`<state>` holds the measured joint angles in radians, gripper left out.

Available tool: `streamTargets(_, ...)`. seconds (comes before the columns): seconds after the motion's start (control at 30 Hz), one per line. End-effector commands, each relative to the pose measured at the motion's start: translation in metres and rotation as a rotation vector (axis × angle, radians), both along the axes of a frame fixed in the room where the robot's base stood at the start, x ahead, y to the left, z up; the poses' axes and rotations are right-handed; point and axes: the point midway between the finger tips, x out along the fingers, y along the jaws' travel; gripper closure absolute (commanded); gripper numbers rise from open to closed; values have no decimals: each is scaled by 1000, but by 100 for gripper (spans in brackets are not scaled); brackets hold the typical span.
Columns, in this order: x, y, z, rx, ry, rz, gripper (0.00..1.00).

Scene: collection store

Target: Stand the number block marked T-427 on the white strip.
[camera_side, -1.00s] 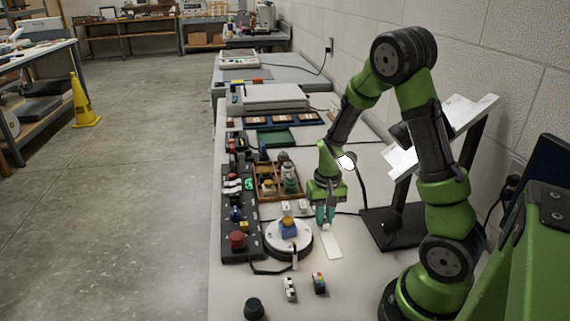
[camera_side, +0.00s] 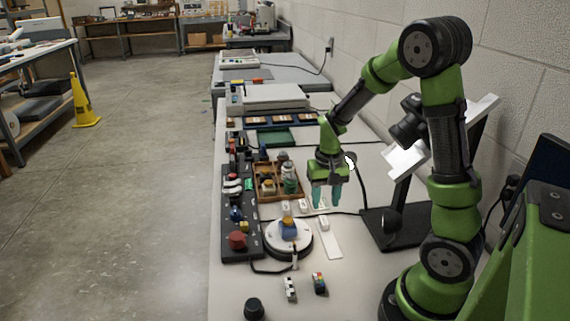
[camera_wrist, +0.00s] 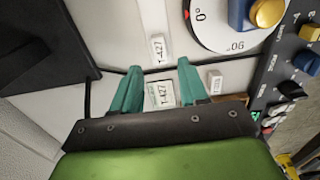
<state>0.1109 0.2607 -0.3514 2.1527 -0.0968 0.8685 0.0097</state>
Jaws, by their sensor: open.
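A small white block marked T-427 (camera_wrist: 158,48) stands at the near end of the white strip (camera_wrist: 153,14) in the wrist view. In the side view the block (camera_side: 323,223) is at the far end of the strip (camera_side: 331,245). A white rectangle also marked T-427 (camera_wrist: 159,95) shows between my fingertips in the wrist view; it looks like a flat card on the table. Another white block (camera_wrist: 215,82), its marking unreadable, is to the right. My gripper (camera_side: 327,198) is open and empty, above the table behind the strip, apart from the block.
A round white dial (camera_side: 275,240) with a blue and yellow piece on it stands left of the strip. A wooden tray of small weights (camera_side: 268,196) and a black control panel (camera_side: 229,212) lie further left. A black stand base (camera_side: 385,230) is to the right.

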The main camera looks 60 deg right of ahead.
Motion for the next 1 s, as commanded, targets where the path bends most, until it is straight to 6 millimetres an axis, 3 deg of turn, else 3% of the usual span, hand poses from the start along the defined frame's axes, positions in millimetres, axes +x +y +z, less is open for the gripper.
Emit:
streamTargets(0.2, 1, -1, 43, -1, -4, 0, 57)
streamTargets(0.47, 0, 8, 68, 7, -30, 16, 57)
streamTargets(0.67, -7, 64, 112, 47, -225, 132, 57)
streamTargets(0.8, -25, 112, 144, 62, -401, 248, 57)
streamTargets(1.0, -55, 156, 169, 51, -583, 371, 57)
